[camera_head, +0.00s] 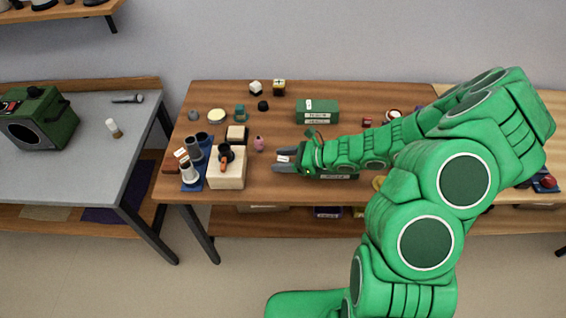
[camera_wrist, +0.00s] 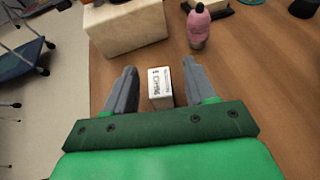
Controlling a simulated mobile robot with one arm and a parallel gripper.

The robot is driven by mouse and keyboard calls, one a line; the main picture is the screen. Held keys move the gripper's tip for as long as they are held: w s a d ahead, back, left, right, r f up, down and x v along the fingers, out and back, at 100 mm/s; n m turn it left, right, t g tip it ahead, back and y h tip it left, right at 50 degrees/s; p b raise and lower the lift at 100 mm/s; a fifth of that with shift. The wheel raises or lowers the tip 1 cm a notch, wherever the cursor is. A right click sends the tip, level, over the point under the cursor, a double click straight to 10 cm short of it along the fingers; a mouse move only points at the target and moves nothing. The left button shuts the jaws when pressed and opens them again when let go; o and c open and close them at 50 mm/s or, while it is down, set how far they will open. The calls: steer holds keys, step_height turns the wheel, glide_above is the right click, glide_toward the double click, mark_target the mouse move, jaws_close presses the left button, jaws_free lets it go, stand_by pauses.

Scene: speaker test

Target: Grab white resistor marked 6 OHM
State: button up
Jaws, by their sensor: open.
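The white resistor (camera_wrist: 160,87) is a small white block with dark lettering; "OHM" seems readable, the number is not clear. In the wrist view it stands on the wooden table between the two grey fingers of my gripper (camera_wrist: 158,88), with a gap on each side. In the head view the white resistor (camera_head: 283,158) shows small and pale at the fingers of my gripper (camera_head: 276,160). My gripper is open, and its fingers point left along the table.
A light wooden block (camera_wrist: 127,27) stands just beyond the fingertips, and a pink bottle (camera_wrist: 198,27) stands beyond the right finger. In the head view, a blue tray (camera_head: 193,183) with dark cylinders is further left. A green box (camera_head: 317,117) stands behind my arm.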

jaws_close()
stand_by(0.3)
